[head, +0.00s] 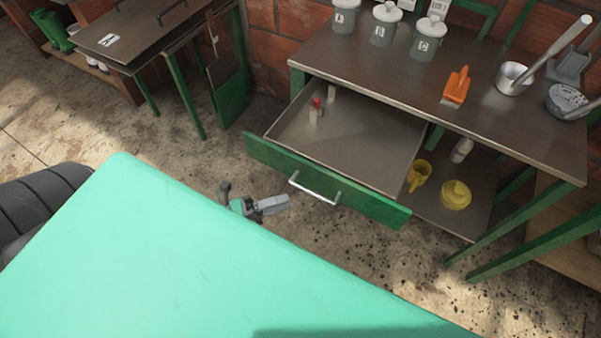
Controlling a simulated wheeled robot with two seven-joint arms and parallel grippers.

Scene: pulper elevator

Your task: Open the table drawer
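The table drawer (350,150) is pulled well out from under the dark metal table top (400,75), and its inside shows. Its green front (225,140) carries a silver bar handle (314,190). My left gripper (262,204) is just left of the handle and below the drawer front, apart from the handle as seen here. It is partly hidden and small, so I cannot tell how its fingers stand. My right gripper is not in view.
Lettered canisters (385,25), an orange tool (456,86) and a metal pot (514,78) stand on top. Yellow items (455,194) lie on the lower shelf. Another table (130,40) stands at left; floor between is clear.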

